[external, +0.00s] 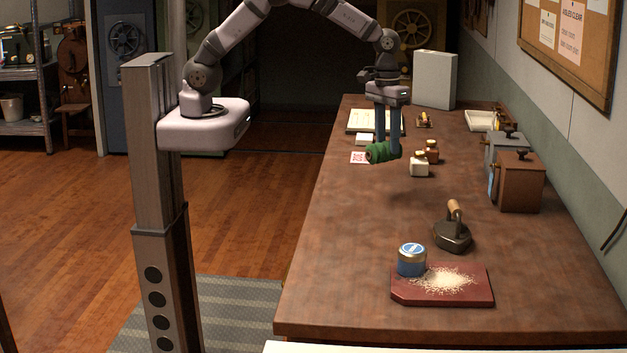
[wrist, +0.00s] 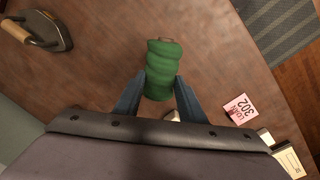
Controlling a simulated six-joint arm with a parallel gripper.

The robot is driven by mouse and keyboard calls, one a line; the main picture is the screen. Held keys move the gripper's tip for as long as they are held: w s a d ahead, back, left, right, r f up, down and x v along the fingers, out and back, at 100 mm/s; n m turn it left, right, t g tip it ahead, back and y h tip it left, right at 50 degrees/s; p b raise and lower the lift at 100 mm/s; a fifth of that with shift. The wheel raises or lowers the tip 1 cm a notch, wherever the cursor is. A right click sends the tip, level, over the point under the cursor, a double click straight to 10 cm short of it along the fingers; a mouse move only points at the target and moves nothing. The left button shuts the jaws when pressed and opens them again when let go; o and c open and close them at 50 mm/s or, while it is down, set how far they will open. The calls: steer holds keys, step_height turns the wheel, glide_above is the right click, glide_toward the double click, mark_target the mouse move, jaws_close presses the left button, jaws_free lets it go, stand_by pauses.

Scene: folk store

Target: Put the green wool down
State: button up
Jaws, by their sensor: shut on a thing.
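The green wool (external: 381,153) is a small dark green roll of yarn. My gripper (external: 387,150) is shut on it, and in the external view it appears held above the brown wooden table (external: 360,235). In the wrist view the wool (wrist: 162,68) sits between the two blue-grey fingers of my gripper (wrist: 160,92), with its far end sticking out past them.
A flat iron (external: 453,236), a blue-labelled jar (external: 411,261) and a red board (external: 470,296) stand nearer the front. The table's left middle is clear.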

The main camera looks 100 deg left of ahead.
steer(key=shift+f+p, duration=1.9)
steer(key=shift+f, duration=2.85)
steer(key=shift+f, duration=0.1)
steer(key=shift+f, duration=0.15)
steer(key=o, duration=1)
steer(key=shift+b, duration=0.3)
